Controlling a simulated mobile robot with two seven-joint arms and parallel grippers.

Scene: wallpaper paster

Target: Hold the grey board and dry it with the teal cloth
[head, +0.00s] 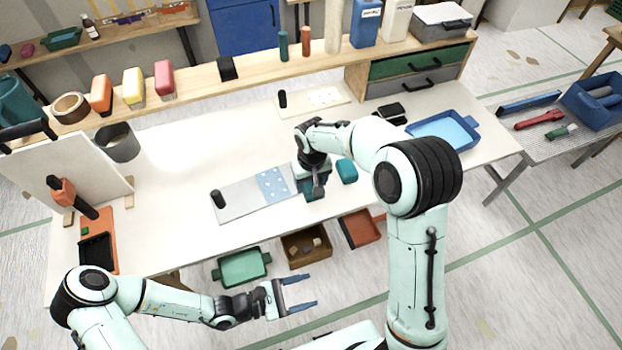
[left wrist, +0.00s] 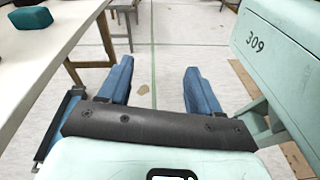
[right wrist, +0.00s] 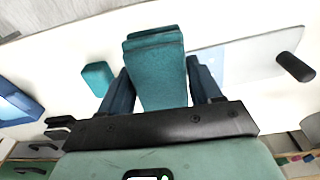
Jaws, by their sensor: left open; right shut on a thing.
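The grey board (head: 238,203) lies flat on the white table, with a black handle (head: 218,199) at its left end and a light blue patch with pale spots (head: 272,185) at its right end. My right gripper (head: 317,186) is shut on the teal cloth (head: 308,193), a folded block just beside the board's right end. The right wrist view shows the cloth (right wrist: 157,75) between the fingers; whether it touches board or table I cannot tell. My left gripper (head: 300,292) is open and empty, in front of the table and below its top.
A second teal block (head: 346,171) lies right of my right gripper. A blue tray (head: 442,131) is at the table's right. A tilted white panel (head: 62,175) and a grey cup (head: 118,142) stand at the left. The table behind the board is clear.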

